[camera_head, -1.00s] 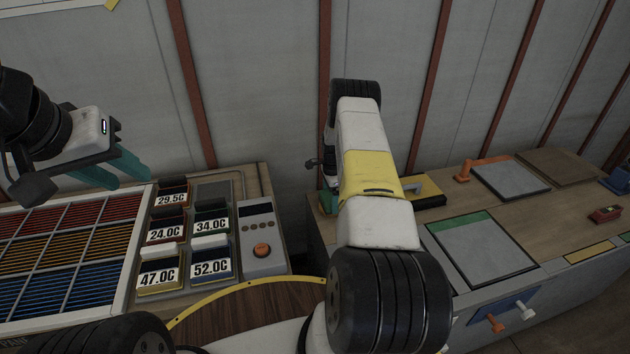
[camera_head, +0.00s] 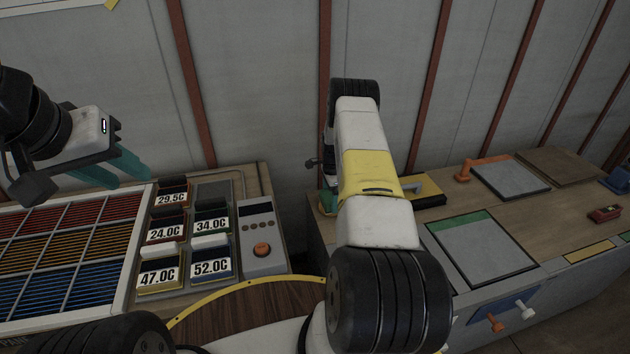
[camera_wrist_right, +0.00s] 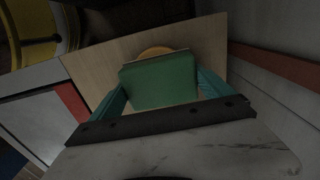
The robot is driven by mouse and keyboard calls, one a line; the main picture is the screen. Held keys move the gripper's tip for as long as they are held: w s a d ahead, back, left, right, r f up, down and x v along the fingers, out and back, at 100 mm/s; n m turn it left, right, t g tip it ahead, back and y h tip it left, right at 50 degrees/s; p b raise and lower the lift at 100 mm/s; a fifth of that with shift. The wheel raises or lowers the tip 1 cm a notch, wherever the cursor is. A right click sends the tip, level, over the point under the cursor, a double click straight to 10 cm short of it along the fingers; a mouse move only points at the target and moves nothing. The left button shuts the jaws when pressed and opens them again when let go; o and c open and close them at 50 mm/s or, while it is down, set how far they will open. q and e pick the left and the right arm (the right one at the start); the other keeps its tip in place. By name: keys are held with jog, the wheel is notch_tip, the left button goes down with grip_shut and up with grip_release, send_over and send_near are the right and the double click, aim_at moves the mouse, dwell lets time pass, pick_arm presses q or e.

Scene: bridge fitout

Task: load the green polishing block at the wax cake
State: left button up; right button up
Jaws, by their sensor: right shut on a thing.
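The green polishing block (camera_wrist_right: 162,80) is between the teal fingers of my right gripper (camera_wrist_right: 165,95) in the right wrist view. The gripper is shut on it. An orange-yellow round thing, seemingly the wax cake (camera_wrist_right: 155,52), shows just past the block's far edge on a wooden top. I cannot tell whether block and cake touch. In the head view my right arm hides most of this spot; only a sliver of the block (camera_head: 328,197) shows left of the arm. My left gripper (camera_head: 118,172) is open and empty, raised above the left bench.
The right bench (camera_head: 470,190) carries a yellow-and-black pad (camera_head: 428,190), a green-edged grey plate (camera_head: 482,250), an orange-handled grey plate (camera_head: 510,178) and a small red thing (camera_head: 604,214). Temperature-marked tins (camera_head: 160,272) and a control box (camera_head: 262,235) stand on the left. A wall rises behind.

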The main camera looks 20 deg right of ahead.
aim_at(330, 196)
jog(key=shift+r, duration=3.45)
